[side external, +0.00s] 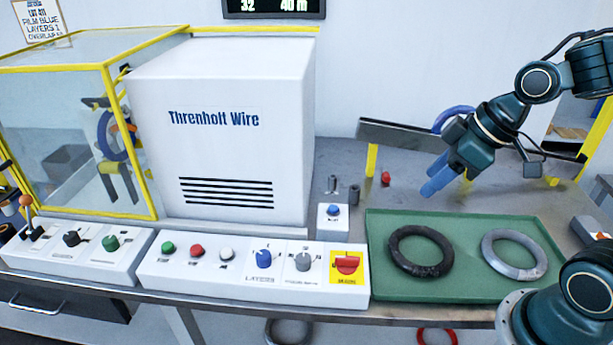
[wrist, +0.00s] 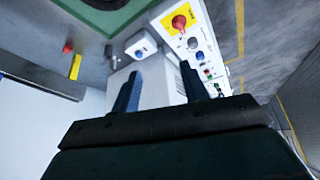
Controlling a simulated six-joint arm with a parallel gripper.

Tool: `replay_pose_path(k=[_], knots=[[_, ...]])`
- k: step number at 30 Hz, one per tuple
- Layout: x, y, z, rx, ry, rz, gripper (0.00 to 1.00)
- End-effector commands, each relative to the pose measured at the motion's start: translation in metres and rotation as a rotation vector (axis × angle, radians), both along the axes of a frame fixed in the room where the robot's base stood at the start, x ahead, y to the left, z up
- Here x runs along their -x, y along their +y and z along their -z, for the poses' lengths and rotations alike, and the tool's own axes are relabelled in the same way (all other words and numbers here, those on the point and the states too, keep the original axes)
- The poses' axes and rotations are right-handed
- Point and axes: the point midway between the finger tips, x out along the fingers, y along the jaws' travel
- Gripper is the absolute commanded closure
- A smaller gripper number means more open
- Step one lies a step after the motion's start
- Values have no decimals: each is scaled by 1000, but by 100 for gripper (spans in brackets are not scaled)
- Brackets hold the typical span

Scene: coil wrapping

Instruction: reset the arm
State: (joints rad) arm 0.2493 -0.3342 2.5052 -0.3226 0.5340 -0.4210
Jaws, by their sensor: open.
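My arm comes in from the right side of the side external view.
A black coil (side external: 421,251) and a grey coil (side external: 514,255) lie in the tray. The white machine (side external: 222,130), the glass cage (side external: 75,130) and the control panel (side external: 250,268) stand left. A small red object (side external: 385,178) lies behind the tray.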

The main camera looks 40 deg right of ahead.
Motion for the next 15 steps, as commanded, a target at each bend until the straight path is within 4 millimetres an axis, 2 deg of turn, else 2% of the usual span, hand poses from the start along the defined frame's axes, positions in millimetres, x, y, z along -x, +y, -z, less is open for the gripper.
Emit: replay_pose_path(k=[6, 15], knots=[[33, 0, -26, 25, 6, 136, 56], [75, -6, -51, 3, 2, 331, 56]])
